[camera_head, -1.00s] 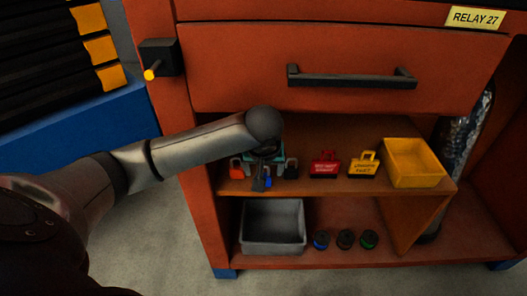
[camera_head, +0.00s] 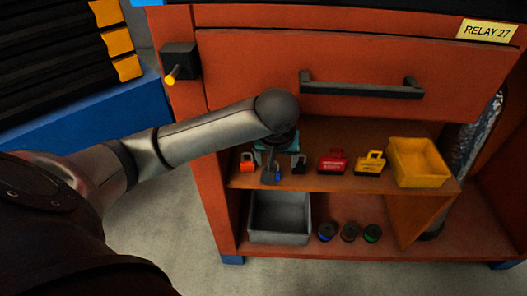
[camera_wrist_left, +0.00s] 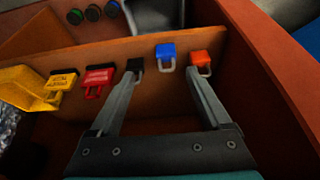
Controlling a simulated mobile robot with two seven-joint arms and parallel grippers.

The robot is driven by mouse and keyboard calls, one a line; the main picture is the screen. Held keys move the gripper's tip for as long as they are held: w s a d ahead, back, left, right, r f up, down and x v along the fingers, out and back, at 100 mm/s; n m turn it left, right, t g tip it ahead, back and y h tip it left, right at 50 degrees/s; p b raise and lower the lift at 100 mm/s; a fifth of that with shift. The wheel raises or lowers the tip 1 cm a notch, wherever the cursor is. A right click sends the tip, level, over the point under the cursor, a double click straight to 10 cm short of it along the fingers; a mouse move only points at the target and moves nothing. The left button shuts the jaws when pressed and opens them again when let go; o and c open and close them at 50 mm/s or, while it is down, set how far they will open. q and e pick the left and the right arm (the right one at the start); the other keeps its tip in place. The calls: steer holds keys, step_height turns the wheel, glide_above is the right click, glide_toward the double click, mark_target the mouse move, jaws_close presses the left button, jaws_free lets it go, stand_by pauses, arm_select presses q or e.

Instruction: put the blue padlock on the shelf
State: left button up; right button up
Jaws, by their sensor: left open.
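The blue padlock (camera_wrist_left: 166,52) stands near the front edge of the wooden shelf (camera_wrist_left: 150,90). In the left wrist view it sits between my left gripper's two fingertips (camera_wrist_left: 163,72), slightly beyond them, with a gap on each side. In the head view only a small blue part (camera_head: 278,176) shows beside a dark finger. My left gripper (camera_head: 271,176) is open and empty, reaching onto the shelf under the drawer. My right gripper is not in view.
An orange-red padlock (camera_wrist_left: 201,60) and a black padlock (camera_wrist_left: 135,66) flank the blue one closely. A red lock box (camera_head: 332,162), a yellow lock box (camera_head: 370,164) and a yellow bin (camera_head: 418,162) share the shelf. The closed drawer (camera_head: 360,65) overhangs it.

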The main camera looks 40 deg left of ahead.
arm_select(q)
steer(key=s+d+f+m+h, duration=0.1)
steer(key=s+d+f+m, duration=0.2)
steer(key=f, duration=0.5)
steer(key=s+d+f+m+h, duration=0.25)
steer(key=d+f, duration=0.25)
steer(key=f, duration=0.3)
steer(key=s+f+m+g+y, duration=0.1)
steer(key=s+f+m, duration=0.1)
steer(key=s+f, duration=0.8)
steer(key=s, duration=0.4)
steer(key=shift+s+d+f, duration=0.2)
steer(key=shift+s+f, duration=0.05)
steer(key=shift+m, duration=0.25)
